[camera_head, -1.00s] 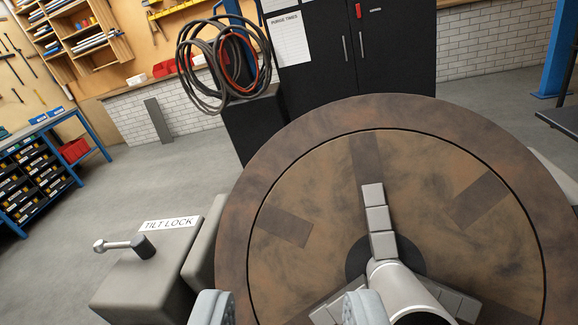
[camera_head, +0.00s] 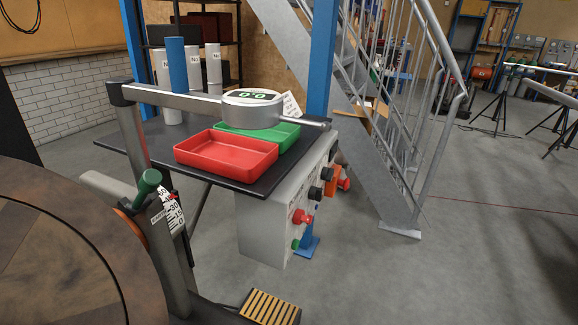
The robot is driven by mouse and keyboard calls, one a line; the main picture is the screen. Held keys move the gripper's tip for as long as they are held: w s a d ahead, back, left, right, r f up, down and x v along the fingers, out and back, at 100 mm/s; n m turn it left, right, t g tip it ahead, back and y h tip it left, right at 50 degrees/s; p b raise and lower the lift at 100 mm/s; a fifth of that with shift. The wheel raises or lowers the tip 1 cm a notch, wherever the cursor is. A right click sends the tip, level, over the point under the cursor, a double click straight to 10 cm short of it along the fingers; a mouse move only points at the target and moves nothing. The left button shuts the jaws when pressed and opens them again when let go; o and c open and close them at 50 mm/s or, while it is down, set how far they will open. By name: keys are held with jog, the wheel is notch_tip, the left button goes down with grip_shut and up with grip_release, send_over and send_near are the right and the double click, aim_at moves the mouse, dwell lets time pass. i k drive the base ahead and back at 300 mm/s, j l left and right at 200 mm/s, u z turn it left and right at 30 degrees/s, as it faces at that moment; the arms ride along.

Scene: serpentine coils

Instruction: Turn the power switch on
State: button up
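A grey control box (camera_head: 262,229) hangs under the right end of a black table. Its right face carries a red button (camera_head: 303,217), black knobs (camera_head: 315,193) and a small green button (camera_head: 296,244). Lettering on that face is too small and slanted to read, so I cannot tell which control is the power switch. An orange part with a red and black knob (camera_head: 343,184) sticks out just behind the box. My gripper is out of the picture, and nothing shows touching the controls.
The black table (camera_head: 130,142) bears a red tray (camera_head: 226,152), a green tray (camera_head: 283,137) and a round gauge on a bar (camera_head: 251,112). A round turntable (camera_head: 60,250) and a green-handled lever (camera_head: 147,183) stand left. A striped pedal (camera_head: 268,309) is low.

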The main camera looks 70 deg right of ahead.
aim_at(299, 216)
jog(key=z, duration=1.8)
